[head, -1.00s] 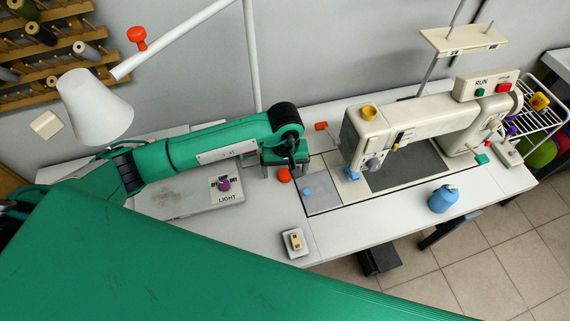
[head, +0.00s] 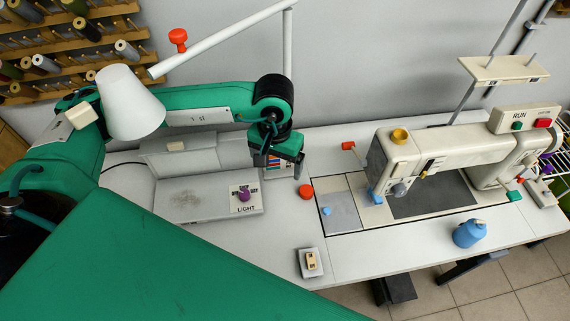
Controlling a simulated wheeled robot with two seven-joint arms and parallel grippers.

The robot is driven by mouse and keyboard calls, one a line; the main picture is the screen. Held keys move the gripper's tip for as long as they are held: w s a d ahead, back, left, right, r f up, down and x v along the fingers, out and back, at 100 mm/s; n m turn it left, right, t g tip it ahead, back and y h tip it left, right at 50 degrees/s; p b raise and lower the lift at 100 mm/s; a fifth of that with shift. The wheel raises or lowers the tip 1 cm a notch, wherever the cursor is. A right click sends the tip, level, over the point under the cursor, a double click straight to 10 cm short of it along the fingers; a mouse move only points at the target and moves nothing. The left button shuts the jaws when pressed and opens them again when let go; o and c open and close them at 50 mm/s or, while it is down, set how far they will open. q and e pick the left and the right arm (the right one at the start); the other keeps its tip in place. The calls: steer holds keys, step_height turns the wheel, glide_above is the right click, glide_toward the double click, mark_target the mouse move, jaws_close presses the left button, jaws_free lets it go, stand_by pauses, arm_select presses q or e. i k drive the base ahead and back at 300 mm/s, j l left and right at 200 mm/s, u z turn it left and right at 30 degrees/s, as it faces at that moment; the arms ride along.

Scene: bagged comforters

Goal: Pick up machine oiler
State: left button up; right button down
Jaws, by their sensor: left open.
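The machine oiler, which I take to be the small blue bottle (head: 467,234) with a narrow top, stands upright near the front edge of the white sewing table, in front of the sewing machine (head: 455,148). My left gripper (head: 279,163) is open and empty. It hangs over the back of the table, left of the machine and well to the left of the blue bottle. Its fingertips are dark and hard to make out. My right gripper is not in view.
The white table (head: 400,248) is clear between the rocker switch (head: 311,262) and the bottle. A red-orange knob (head: 306,191) and a grey light box (head: 185,200) lie near my left gripper. A white lamp (head: 133,105) stands at the left, with a thread rack (head: 70,40) behind it.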

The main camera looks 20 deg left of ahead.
mark_target(470, 232)
steer(key=k+l, duration=0.1)
steer(key=l, duration=0.3)
steer(key=k+l, duration=0.15)
steer(key=l, duration=0.25)
steer(key=l+z, duration=0.25)
steer(key=z, duration=0.25)
steer(key=k, duration=0.45)
steer(key=z, duration=0.05)
